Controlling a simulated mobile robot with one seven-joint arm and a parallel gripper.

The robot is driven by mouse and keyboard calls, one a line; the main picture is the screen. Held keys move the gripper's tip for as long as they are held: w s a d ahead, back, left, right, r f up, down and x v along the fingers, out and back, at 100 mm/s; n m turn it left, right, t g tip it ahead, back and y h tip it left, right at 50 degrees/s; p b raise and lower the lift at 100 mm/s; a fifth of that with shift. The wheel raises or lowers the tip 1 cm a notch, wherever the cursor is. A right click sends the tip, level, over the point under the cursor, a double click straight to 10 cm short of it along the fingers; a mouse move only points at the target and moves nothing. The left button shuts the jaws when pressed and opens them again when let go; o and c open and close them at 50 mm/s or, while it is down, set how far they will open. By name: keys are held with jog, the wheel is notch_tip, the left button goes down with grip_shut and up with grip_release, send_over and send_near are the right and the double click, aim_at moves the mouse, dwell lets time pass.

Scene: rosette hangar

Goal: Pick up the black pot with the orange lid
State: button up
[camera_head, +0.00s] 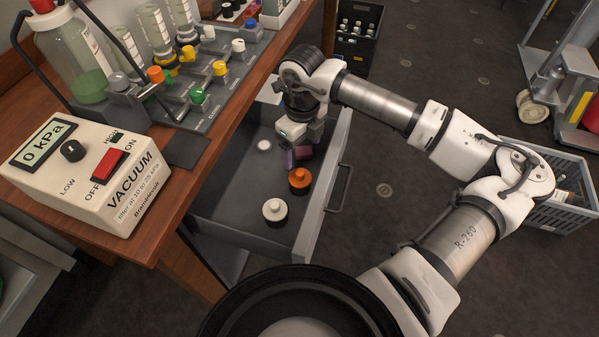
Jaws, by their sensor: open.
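The black pot with the orange lid (299,181) stands upright in the open grey drawer (227,226), near its right side. My gripper (296,160) points down into the drawer, just behind the pot in the picture, and looks apart from it. Its jaws are open, though the arm partly hides them. A dark reddish block-like thing (304,153) shows right by the fingertips; I cannot tell whether they touch it. A black pot with a white lid (275,211) stands in front and to the left of the orange-lidded one.
A small white round thing (264,146) lies farther back in the drawer. The wooden bench (190,190) overhangs on the left, with a vacuum box (90,170) and a valve rack. A grey crate (565,205) stands on the floor at right. The drawer's left front is clear.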

aim_at(300, 172)
jog(key=f, duration=0.4)
jog(key=f+p, duration=0.1)
jog(key=f, duration=0.2)
jog(key=shift+s+f, duration=0.2)
jog(key=shift+f, duration=0.15)
jog(key=shift+w+a+f+p, duration=0.15)
jog(key=shift+f+p, duration=0.45)
jog(key=shift+f, duration=0.75)
jog(key=shift+w+f+p, duration=0.2)
jog(key=shift+f+p, duration=0.35)
jog(key=shift+f, duration=0.8)
jog(key=c, duration=1.1)
